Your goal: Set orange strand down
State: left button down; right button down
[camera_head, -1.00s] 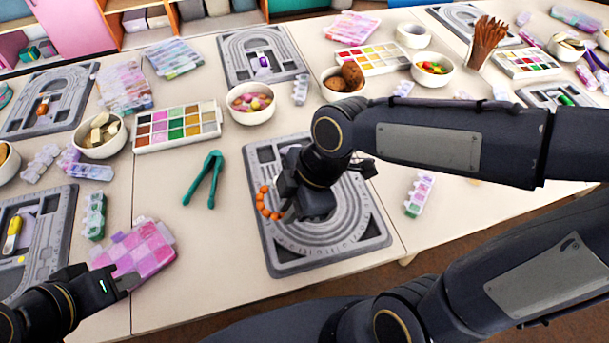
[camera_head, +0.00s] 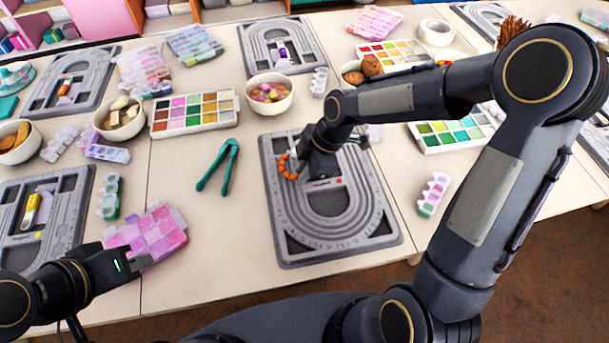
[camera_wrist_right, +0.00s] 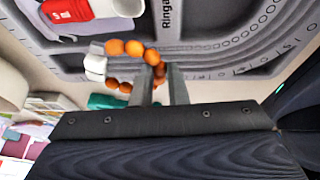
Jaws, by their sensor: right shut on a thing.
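The orange strand (camera_head: 286,168) is a curved row of round orange beads over the left upper part of a grey bead board (camera_head: 285,243). My right gripper (camera_head: 301,166) is shut on the strand. In the right wrist view the strand (camera_wrist_right: 125,48) curls away from the fingers (camera_wrist_right: 158,84), with white pieces at its far bend. I cannot tell whether the beads touch the board. My left gripper (camera_head: 143,262) is at the lower left, beside a pink checkered case; its finger gap is not clear.
A red and white item (camera_wrist_right: 70,10) lies on the board; it also shows in the head view (camera_head: 324,184). Green tongs (camera_head: 219,167) lie left of the board. A bead bowl (camera_head: 268,97) and paint palette (camera_head: 194,113) stand behind. Table around the tongs is clear.

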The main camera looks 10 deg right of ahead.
notch_tip(320, 180, down, 2)
jog(key=shift+f, duration=0.25)
jog(key=shift+s, duration=0.1)
jog(key=shift+f+b, duration=0.2)
jog(key=shift+b, duration=0.1)
jog(key=c, duration=1.4)
grip_release()
jog(key=shift+r, duration=0.1)
jog(key=shift+c, duration=0.2)
